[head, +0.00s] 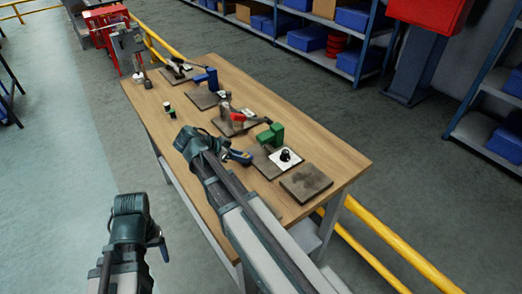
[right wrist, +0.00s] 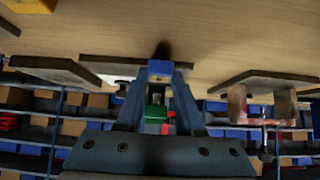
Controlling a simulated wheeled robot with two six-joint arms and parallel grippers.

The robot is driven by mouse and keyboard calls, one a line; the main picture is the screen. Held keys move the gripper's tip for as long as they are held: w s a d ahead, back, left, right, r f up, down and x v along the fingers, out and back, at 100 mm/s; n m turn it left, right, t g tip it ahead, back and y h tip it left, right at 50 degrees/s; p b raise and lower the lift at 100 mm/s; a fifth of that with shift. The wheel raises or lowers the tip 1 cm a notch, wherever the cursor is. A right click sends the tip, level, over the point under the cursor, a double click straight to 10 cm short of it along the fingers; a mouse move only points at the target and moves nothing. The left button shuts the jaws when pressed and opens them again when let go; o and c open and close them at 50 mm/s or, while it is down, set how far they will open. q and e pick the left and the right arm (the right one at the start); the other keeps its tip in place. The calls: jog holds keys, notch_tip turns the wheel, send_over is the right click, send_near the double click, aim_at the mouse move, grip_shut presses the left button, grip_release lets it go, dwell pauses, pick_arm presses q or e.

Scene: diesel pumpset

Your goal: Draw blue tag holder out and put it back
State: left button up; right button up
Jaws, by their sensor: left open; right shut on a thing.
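My right gripper (right wrist: 160,75) is shut on a small blue block, which I take to be the blue tag holder (right wrist: 160,67), with the table surface close beyond it. In the head view this gripper (head: 240,157) is over the near side of the table, left of the green block; its wrist hides part of the tabletop. I cannot tell whether the held piece touches anything. My left gripper (head: 160,243) is open and empty, low and off the table's left side.
The wooden table (head: 335,160) carries several dark plates, including a bare one (head: 306,182). A green block (head: 272,135), a white plate with a black knob (head: 286,157) and a blue upright piece (head: 208,78) stand on it. Shelves stand behind; yellow rails run near the floor.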

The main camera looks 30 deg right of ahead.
jog(key=shift+r+p, duration=2.55)
jog(key=shift+p, duration=0.05)
pick_arm(q)
notch_tip(320, 180, up, 5)
jog(key=shift+f, duration=0.1)
pick_arm(e)
jog(key=shift+f, duration=0.15)
